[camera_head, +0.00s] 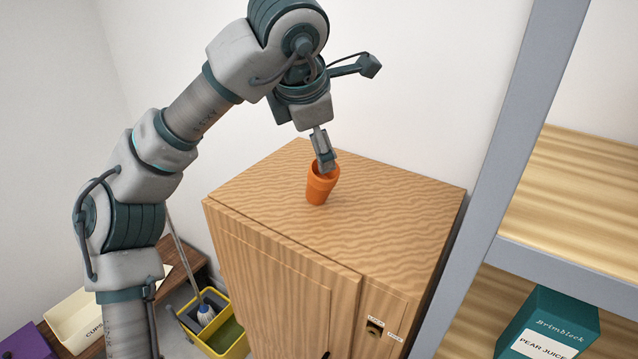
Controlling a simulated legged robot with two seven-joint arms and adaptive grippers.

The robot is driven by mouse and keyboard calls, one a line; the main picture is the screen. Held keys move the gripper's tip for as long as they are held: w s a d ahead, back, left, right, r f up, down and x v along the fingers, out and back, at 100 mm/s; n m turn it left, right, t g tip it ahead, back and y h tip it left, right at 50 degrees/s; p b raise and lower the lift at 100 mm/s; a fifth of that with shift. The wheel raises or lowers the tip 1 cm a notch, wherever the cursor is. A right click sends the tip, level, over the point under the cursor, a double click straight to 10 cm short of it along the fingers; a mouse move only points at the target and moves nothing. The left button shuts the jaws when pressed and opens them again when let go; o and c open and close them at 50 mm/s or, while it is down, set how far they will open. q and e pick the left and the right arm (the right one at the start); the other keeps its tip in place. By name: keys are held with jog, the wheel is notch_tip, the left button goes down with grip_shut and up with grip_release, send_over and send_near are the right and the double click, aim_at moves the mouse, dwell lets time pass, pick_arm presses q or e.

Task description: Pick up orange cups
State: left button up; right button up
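One orange cup (318,190) is on top of the wooden cabinet (400,205), toward its back half. My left gripper (327,163) comes down over it from above. Its fingertips are at the cup's rim and overlap the mouth. The gripper is seen nearly edge-on, so I cannot tell whether it is shut on the rim or only reaches into the mouth. The cup appears to touch the cabinet top. A cream bin (82,318) with lettering that seems to read "CUPS" sits at the lower left, partly hidden behind my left arm. My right gripper is not in view.
A yellow mop bucket (236,345) with a mop stands left of the cabinet. A purple box (30,345) is at the lower left corner. A grey-framed shelf (560,265) stands close on the right, with a teal pear juice carton (560,312). The rest of the cabinet top is clear.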

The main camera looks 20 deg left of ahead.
pick_arm(q)
send_over(324, 178)
jog(key=s, duration=0.2)
notch_tip(324, 178, down, 4)
jog(key=shift+w+f+b, duration=0.3)
jog(key=shift+w+f, duration=0.55)
jog(key=shift+w, duration=0.1)
jog(key=shift+f, duration=0.1)
jog(key=shift+w+f, duration=0.1)
jog(key=shift+f, duration=0.2)
jog(key=x, duration=0.3)
jog(key=shift+w+a+f+p, duration=0.1)
jog(key=shift+w+a+p, duration=0.1)
jog(key=shift+p, duration=0.15)
jog(key=shift+w+f, duration=0.25)
jog(key=shift+a, duration=0.2)
jog(key=shift+s, duration=0.15)
jog(key=c, duration=1.1)
jog(key=shift+c, duration=1.4)
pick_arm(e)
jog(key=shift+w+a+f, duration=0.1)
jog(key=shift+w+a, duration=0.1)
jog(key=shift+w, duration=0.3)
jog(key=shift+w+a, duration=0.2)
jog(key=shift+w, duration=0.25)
